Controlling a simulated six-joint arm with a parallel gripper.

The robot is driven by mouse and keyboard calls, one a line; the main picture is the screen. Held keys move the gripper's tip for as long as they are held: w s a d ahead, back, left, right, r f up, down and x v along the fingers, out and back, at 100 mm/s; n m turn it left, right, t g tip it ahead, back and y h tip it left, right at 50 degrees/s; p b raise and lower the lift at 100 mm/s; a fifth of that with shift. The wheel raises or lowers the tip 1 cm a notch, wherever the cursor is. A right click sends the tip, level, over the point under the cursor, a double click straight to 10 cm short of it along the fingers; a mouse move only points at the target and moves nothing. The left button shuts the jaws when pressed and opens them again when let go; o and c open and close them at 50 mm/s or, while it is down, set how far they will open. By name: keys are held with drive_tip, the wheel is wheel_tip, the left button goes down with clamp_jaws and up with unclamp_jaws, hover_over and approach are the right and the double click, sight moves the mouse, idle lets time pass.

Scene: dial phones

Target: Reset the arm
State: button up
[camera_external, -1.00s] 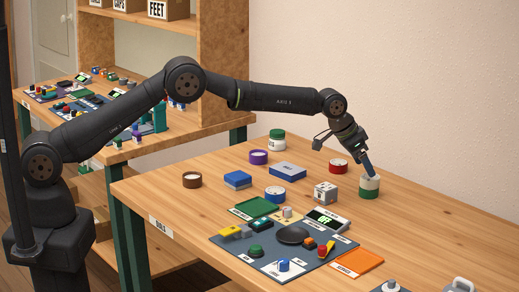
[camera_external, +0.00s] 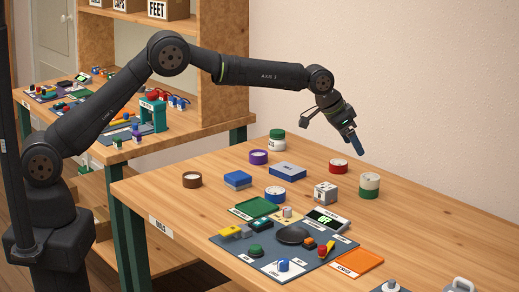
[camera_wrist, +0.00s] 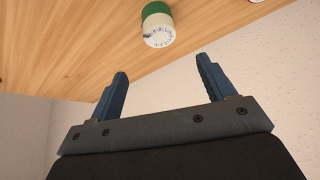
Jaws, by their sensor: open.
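My gripper (camera_external: 357,146) is raised in the air above the right part of the table, clear of everything on it. In the wrist view my gripper (camera_wrist: 160,92) shows two blue fingers spread apart with nothing between them. A white and green round dial container (camera_external: 369,186) stands upright on the table below and a little right of the gripper. The wrist view also shows this container (camera_wrist: 158,25) beyond the fingertips, apart from them.
A red round dial (camera_external: 338,166), a white cube (camera_external: 326,193) and a blue-grey box (camera_external: 287,171) stand nearby. A dark mat (camera_external: 231,247) with several small parts lies at the table's front. A pale wall (camera_external: 430,80) is behind. The table's right side is mostly clear.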

sight(370, 176)
idle(0.3)
drive_tip(key=x, duration=1.2)
drive_tip(key=shift+f, duration=0.1)
idle(0.3)
